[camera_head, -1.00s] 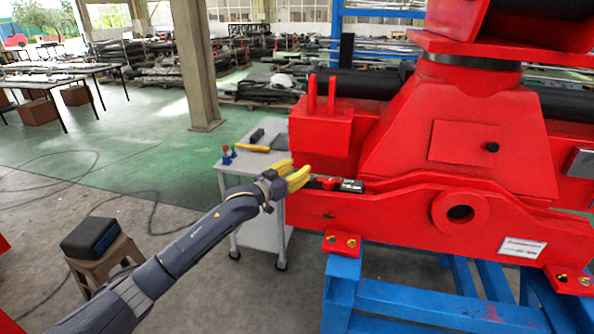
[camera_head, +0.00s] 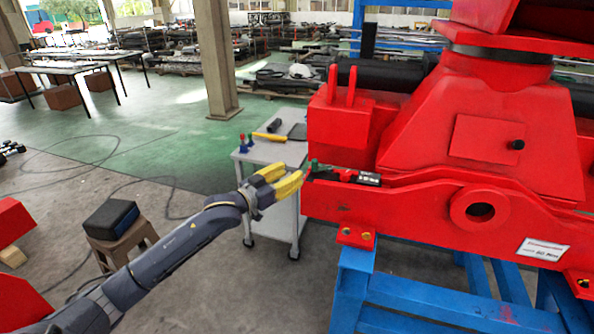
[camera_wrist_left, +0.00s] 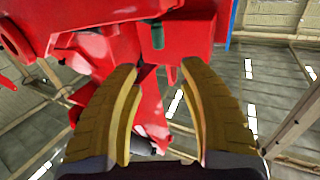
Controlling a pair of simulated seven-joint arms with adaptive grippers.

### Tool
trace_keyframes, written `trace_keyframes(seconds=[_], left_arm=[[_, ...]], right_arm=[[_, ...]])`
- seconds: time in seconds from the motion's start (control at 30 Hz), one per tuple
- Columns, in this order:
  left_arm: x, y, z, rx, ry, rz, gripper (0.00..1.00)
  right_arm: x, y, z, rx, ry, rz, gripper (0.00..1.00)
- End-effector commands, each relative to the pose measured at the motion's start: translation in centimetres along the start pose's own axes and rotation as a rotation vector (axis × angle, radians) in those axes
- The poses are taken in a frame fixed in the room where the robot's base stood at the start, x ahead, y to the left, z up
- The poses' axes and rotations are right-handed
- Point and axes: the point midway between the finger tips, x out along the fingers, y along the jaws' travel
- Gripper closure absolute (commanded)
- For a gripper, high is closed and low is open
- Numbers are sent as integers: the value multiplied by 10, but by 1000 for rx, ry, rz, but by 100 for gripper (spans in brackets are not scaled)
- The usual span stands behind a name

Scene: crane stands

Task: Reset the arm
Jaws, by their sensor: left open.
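My left arm comes in from the lower left in the head view. Its gripper (camera_head: 281,182) has yellow fingers and is open and empty, just left of the red crane frame (camera_head: 400,212) and in front of the grey cart. In the left wrist view the two yellow fingers (camera_wrist_left: 163,85) are spread apart with nothing between them, and red crane parts (camera_wrist_left: 110,45) show beyond them. A small green-topped red item (camera_head: 318,170) and a black and silver item (camera_head: 368,179) lie on the frame's ledge, right of the fingertips. My right gripper is not in view.
A grey cart (camera_head: 272,153) behind the gripper carries a yellow tool (camera_head: 271,137), black items and small red and blue pieces. Blue stands (camera_head: 430,305) support the crane frame. A stool (camera_head: 122,241) with a black box (camera_head: 110,219) stands at left. The floor between stool and cart is open.

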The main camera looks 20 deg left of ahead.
Motion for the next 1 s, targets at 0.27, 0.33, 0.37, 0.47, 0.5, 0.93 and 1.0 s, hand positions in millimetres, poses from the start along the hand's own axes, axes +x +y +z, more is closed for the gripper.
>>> trace_keyframes(seconds=[0.27, 0.33, 0.37, 0.47, 0.5, 0.93, 1.0], left_arm=[[-8, 0, 0, 0, 1, 0, 59], [-8, 0, 0, 0, 1, 0, 59], [-8, 0, 0, 0, 1, 0, 59], [-8, 0, 0, 0, 1, 0, 59], [-8, 0, 0, 0, 0, 0, 59], [-1, -42, 26, 161, -27, -73, 59], [3, -67, 51, 201, -60, -120, 59]], right_arm=[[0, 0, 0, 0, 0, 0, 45], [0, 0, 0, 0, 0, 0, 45], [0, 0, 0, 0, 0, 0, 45], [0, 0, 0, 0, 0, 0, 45], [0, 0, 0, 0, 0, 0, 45], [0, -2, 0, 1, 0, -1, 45], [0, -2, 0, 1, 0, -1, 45]])
